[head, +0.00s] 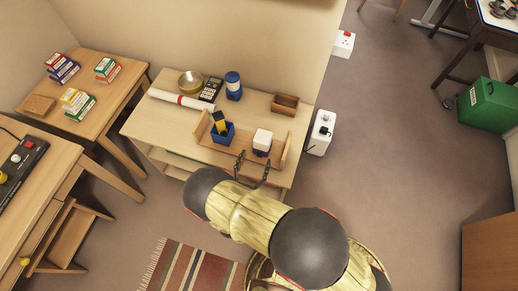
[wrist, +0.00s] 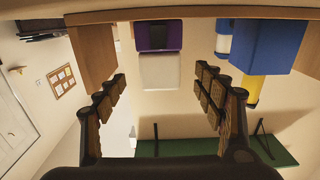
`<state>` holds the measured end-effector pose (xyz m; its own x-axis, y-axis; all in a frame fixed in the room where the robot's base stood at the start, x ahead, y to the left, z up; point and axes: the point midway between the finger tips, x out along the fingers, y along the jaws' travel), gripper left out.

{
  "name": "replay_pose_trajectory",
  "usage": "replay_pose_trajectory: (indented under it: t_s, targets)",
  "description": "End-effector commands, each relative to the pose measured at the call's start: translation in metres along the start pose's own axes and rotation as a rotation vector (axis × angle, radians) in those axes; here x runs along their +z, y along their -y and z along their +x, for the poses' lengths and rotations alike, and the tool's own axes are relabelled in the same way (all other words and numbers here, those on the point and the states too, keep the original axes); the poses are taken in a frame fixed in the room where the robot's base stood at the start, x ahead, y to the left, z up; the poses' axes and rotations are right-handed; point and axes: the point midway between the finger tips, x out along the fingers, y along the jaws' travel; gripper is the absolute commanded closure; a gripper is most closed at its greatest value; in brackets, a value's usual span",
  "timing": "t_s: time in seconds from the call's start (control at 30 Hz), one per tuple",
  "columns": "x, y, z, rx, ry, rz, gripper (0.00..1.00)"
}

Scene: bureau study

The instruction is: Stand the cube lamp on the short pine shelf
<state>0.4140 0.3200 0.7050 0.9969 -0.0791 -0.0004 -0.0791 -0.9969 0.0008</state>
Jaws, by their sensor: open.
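The cube lamp (head: 262,139), a white cube on a dark purple base, stands upright on the right part of the short pine shelf (head: 206,150), which rests on the desk. In the wrist view the scene appears upside down, with the lamp's white cube (wrist: 160,71) below its purple base and the shelf board (wrist: 190,13) along the top. My gripper (head: 253,163) is open and empty in front of the lamp. In the wrist view its fingers (wrist: 160,80) are spread to either side, with the lamp between and beyond them; I see no contact.
A blue holder (head: 222,133) with a yellow-and-black item stands on the shelf, left of the lamp. The shelf's end panel (head: 286,150) is close on the right.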

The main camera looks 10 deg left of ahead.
Motion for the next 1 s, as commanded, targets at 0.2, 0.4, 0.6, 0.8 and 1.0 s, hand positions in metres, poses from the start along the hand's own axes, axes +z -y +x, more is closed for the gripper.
replay_pose_trajectory:
  t_s: [0.2,0.4,0.6,0.8,1.0]
  targets:
    - [0.0,0.0,-0.021,-0.001,0.0,0.0,0.31]
    - [0.0,0.0,-0.025,0.001,0.0,0.001,0.31]
    - [0.0,0.0,-0.025,0.001,0.0,0.001,0.31]
    - [0.0,0.0,-0.025,0.001,0.0,0.001,0.31]
    - [0.0,0.0,-0.025,0.0,0.0,0.001,0.31]
